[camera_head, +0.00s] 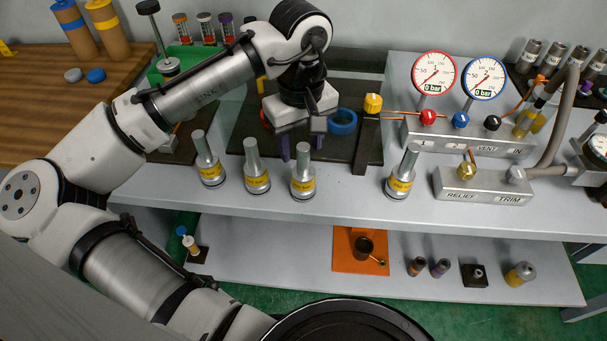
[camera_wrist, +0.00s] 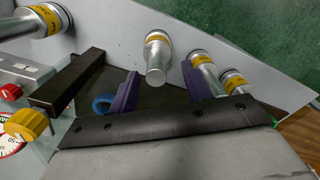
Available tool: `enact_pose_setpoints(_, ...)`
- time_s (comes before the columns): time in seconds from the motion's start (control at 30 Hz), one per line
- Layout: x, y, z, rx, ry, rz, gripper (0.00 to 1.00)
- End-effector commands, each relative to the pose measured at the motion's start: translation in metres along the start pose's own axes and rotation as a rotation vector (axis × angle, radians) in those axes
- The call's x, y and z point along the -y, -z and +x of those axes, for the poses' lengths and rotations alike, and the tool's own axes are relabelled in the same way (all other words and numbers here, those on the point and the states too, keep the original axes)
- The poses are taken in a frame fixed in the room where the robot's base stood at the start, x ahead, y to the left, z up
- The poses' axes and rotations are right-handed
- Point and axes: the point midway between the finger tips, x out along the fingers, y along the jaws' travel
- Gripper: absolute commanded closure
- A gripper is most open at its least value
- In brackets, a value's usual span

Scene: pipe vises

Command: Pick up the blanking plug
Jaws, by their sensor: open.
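Several metal plugs with slim stems, wide round bases and yellow labels stand upright along the front of the grey bench; I cannot read which is the blanking plug. In the head view they are a left plug (camera_head: 209,160), a second plug (camera_head: 256,167), a third plug (camera_head: 303,172) and a right plug (camera_head: 401,176). My gripper (camera_head: 301,146) is open and empty, just behind the second and third plugs. In the wrist view, a plug (camera_wrist: 157,58) shows beyond the gap between my purple fingers (camera_wrist: 160,89), not gripped.
A dark bar (camera_head: 367,146) with a yellow knob (camera_head: 373,103) stands right of my gripper. A blue ring (camera_head: 342,122) lies behind on a dark mat. A valve manifold with gauges (camera_head: 435,73) fills the right. A lower shelf (camera_head: 310,258) holds small parts.

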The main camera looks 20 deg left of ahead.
Motion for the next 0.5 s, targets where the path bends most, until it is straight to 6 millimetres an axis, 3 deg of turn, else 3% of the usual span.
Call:
enact_pose_setpoints(0.27,-0.002,0.000,0.020,0.000,0.000,0.001,0.51)
enact_pose_setpoints(0.5,-0.005,-0.001,0.053,0.000,-0.004,0.002,0.51)
